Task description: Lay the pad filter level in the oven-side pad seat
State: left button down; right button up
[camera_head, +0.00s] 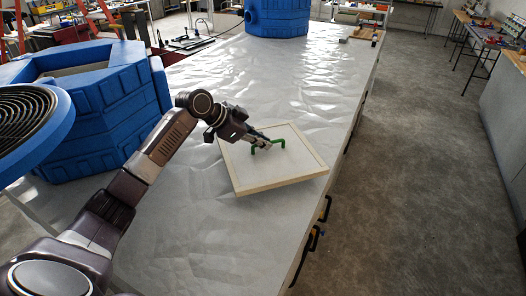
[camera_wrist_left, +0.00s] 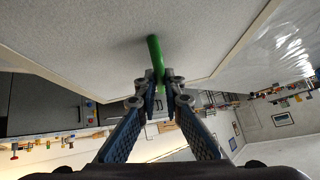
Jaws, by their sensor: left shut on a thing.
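The pad filter (camera_head: 300,158) is a square white pad in a pale frame with a green handle (camera_head: 280,142) on top, over the right part of the table. My left gripper (camera_head: 264,147) is shut on the handle. In the left wrist view, the fingertips (camera_wrist_left: 160,88) close on the green handle (camera_wrist_left: 155,52), with the pad's white face (camera_wrist_left: 90,45) behind it. I cannot tell whether the pad touches the table. A blue angular housing (camera_head: 100,120) with an opening in its top stands at left. No seat is clearly identifiable. My right gripper is not in view.
A blue round part with a dark ringed grille (camera_head: 20,115) is at far left, before the housing. Another blue housing (camera_head: 278,18) stands at the table's far end. The crinkled silver-white tabletop (camera_head: 290,85) is clear between them. The table's right edge drops to a grey floor.

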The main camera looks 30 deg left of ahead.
aim_at(262, 152)
pick_arm(q)
jog(key=shift+f+p, duration=0.3)
jog(key=shift+f, duration=1.85)
jog(key=c, duration=2.1)
grip_release()
jog(key=shift+f, duration=0.15)
